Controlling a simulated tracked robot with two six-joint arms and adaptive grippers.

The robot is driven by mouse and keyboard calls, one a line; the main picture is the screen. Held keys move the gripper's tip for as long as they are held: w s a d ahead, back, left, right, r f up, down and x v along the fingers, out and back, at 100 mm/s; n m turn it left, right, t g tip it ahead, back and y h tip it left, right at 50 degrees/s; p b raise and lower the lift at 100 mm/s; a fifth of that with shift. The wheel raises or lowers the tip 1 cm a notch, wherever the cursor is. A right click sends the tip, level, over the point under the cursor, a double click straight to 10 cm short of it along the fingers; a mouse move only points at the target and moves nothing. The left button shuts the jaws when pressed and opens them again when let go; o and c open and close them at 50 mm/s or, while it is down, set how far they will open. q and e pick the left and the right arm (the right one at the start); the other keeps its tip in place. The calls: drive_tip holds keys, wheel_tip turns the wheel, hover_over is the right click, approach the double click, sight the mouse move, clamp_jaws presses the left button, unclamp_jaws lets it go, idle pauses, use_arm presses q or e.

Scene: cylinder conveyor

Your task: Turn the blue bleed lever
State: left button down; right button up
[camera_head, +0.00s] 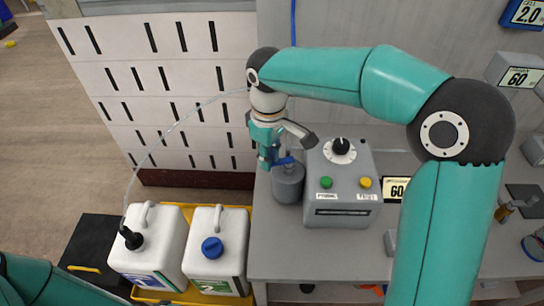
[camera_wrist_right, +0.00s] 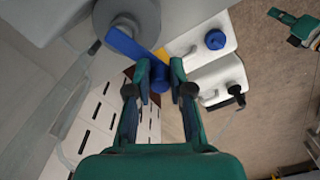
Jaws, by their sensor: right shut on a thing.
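The blue bleed lever (camera_head: 285,160) sits on top of a small grey cylinder (camera_head: 288,185) left of the grey control box. In the right wrist view the lever (camera_wrist_right: 131,48) is a flat blue bar, with a round blue part between my fingertips. My right gripper (camera_head: 272,155) comes down from above at the lever's left side. In the wrist view the right gripper (camera_wrist_right: 159,83) has its fingers on both sides of the lever's end, shut on it. Part of the lever is hidden by the gripper in the head view. My left gripper cannot be made out.
The grey control box (camera_head: 341,185) with a dial and green and yellow buttons stands close right of the cylinder. Two white canisters, one with a blue cap (camera_head: 212,247) and one with a black cap (camera_head: 131,238), stand in a yellow tray (camera_head: 172,296). A slotted panel (camera_head: 170,80) is behind.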

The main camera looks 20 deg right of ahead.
drive_tip(key=shift+w+f, duration=0.2)
drive_tip(key=shift+w, duration=0.2)
drive_tip(key=shift+d, duration=0.1)
drive_tip(key=shift+w+r+p, duration=0.1)
drive_tip(key=shift+w+p, duration=0.05)
drive_tip(key=shift+p, duration=0.2)
drive_tip(key=o, duration=1.1)
drive_tip(key=shift+w+d, duration=0.1)
drive_tip(key=shift+w, duration=0.15)
drive_tip(key=o, duration=0.7)
drive_tip(key=shift+c, duration=0.2)
drive_tip(key=shift+r, duration=0.1)
wheel_tip(320, 180, up, 5)
drive_tip(key=p, duration=0.4)
